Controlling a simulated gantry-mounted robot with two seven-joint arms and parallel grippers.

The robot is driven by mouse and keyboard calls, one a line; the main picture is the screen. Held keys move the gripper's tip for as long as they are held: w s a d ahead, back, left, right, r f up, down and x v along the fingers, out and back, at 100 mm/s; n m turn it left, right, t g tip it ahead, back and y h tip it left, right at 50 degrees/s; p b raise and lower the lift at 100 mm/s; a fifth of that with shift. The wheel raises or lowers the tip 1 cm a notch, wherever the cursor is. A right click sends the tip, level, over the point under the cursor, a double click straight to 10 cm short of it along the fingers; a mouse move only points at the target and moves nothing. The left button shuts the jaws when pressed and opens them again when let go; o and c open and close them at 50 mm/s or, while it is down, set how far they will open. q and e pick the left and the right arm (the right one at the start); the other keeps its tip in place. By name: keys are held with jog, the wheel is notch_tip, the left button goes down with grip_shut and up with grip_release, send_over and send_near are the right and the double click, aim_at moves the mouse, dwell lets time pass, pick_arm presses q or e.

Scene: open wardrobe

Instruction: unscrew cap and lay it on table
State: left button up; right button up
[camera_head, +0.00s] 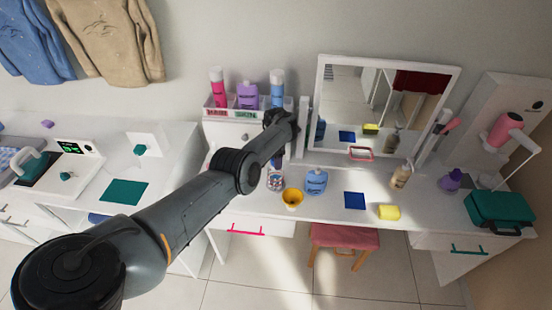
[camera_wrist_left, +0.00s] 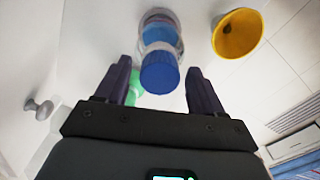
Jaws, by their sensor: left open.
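The bottle (camera_wrist_left: 160,28) is clear with a blue screw cap (camera_wrist_left: 160,73). In the left wrist view the cap faces me, between the two fingers, with a gap on each side. My left gripper (camera_wrist_left: 159,68) is open and holds nothing. What looks like the same bottle (camera_head: 275,181) shows in the head view on the white table (camera_head: 335,215), just below my left wrist. My arm hides the fingers and the cap there. My right gripper is in neither view.
A yellow cup (camera_head: 292,198) stands close to the bottle, with a light blue bottle (camera_head: 316,181) beside it. A blue mat (camera_head: 354,201) and yellow sponge (camera_head: 389,212) lie farther right. A mirror (camera_head: 385,85) stands behind. Bare table surrounds the mat.

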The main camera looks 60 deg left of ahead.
pick_arm(q)
jog(key=m+p, duration=0.2)
jog(key=m, duration=0.3)
jog(key=shift+r+p, duration=0.2)
jog(key=shift+p, duration=0.1)
jog(key=m+p, duration=0.1)
jog(key=m, duration=0.2)
jog(key=shift+f+m, duration=0.2)
jog(key=shift+m, duration=0.9)
